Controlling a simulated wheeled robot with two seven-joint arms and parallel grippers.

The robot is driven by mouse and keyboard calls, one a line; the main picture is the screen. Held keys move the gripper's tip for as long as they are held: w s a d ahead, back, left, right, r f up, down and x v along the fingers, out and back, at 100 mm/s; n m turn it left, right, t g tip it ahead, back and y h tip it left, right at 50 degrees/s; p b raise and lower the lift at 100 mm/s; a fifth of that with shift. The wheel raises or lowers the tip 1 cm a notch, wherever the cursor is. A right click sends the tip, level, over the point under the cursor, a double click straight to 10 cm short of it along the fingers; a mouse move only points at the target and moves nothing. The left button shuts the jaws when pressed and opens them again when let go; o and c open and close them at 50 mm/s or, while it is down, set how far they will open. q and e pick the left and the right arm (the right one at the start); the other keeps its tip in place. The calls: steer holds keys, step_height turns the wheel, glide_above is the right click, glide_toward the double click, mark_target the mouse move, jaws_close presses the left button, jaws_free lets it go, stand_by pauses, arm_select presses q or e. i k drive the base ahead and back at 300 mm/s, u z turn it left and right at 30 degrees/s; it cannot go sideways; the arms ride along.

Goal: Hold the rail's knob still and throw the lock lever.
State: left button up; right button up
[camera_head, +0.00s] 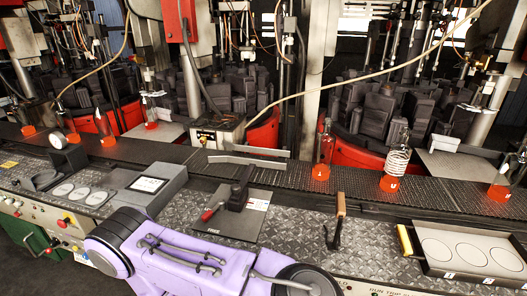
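A dark plate (240,228) lies on the checkered bench in front of the conveyor, with a small label that seems to read FREE at its front edge. On it stands a dark block with an upright knob-like part (240,192). A lever with a red grip (209,213) points out to the left and front of the block. Nothing touches the knob or lever. My purple arm crosses the foreground below the plate. Neither gripper shows, so whether they are open or shut is hidden.
A grey box with a screen (150,184) stands left of the plate. A wooden-handled tool (339,212) is to the right, then a tray with round outlines (464,275). Bottles on orange bases, including one clear bottle (325,145), stand along the conveyor (365,182) behind.

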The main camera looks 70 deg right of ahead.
mark_target(213, 211)
steer(key=z, duration=1.8)
